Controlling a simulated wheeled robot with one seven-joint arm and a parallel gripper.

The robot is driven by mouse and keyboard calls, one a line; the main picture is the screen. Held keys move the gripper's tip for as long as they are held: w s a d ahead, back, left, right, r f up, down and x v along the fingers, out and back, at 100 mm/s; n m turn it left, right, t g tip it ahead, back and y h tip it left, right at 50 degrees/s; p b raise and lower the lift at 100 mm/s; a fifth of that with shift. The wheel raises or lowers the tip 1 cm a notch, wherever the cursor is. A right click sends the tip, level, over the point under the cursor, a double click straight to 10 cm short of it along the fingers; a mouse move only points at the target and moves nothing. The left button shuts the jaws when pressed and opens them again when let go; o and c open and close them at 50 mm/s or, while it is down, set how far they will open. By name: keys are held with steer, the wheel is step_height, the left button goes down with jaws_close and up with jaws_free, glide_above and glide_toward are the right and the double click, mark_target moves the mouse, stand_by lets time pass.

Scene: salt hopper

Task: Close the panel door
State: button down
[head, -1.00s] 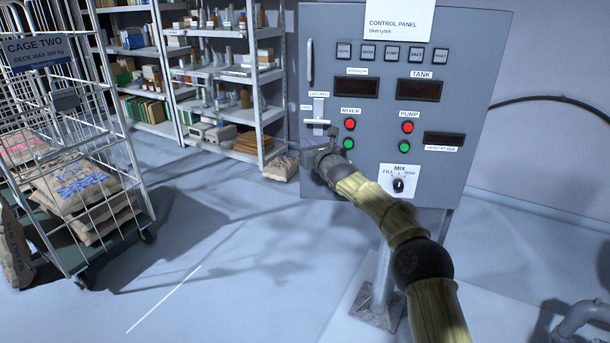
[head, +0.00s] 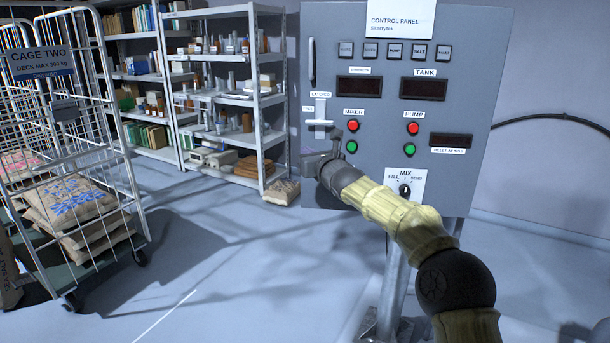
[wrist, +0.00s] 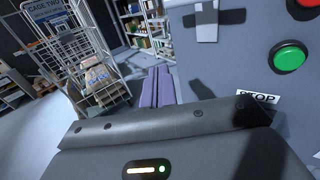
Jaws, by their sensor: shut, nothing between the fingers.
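The panel door is the grey front of the control panel (head: 460,100), with a vertical bar handle (head: 311,62) at its upper left. I cannot tell whether its left edge stands off the cabinet. A pale latch (head: 320,112) with a level crossbar sits below the handle; it also shows at the top of the wrist view (wrist: 207,20). Small labels sit above and left of it. My gripper (head: 311,162) is at the panel's lower left edge, below the latch. Its purple fingers (wrist: 157,88) are shut and empty. I cannot tell whether they touch the panel.
A wire cage trolley (head: 125,150) with sacks (head: 75,205) stands at the left. Shelves (head: 220,97) stand behind, with a sack (head: 281,192) on the floor beside them. Red and green buttons (head: 352,147) are close to my gripper. The floor between cage and panel is clear.

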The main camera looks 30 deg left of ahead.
steer(key=s+d+b, duration=0.2)
steer(key=s+b, duration=0.3)
steer(key=s, duration=0.1)
steer(key=shift+s, duration=0.25)
steer(key=shift+d, duration=0.1)
steer(key=s+d+f+n+g+h, duration=0.2)
steer(key=s+d+f+n+h, duration=0.2)
steer(key=d+f+n, duration=0.7)
steer(key=s+d+f+n+g+h, duration=0.45)
steer(key=d+f, duration=0.55)
steer(key=d, duration=0.6)
steer(key=s+d+f+n+g+h, duration=0.1)
steer(key=s+d+f+n, duration=0.4)
steer(key=s+d, duration=0.5)
steer(key=s+d+f+n+g+h, duration=0.1)
steer(key=s+d+f+n+h, duration=0.3)
steer(key=s+d, duration=0.7)
step_height(320, 180, down, 2)
steer(key=shift+s+d+f+n, duration=0.25)
steer(key=shift+d+n, duration=0.5)
steer(key=shift+w+g, duration=0.1)
steer(key=shift+g, duration=0.15)
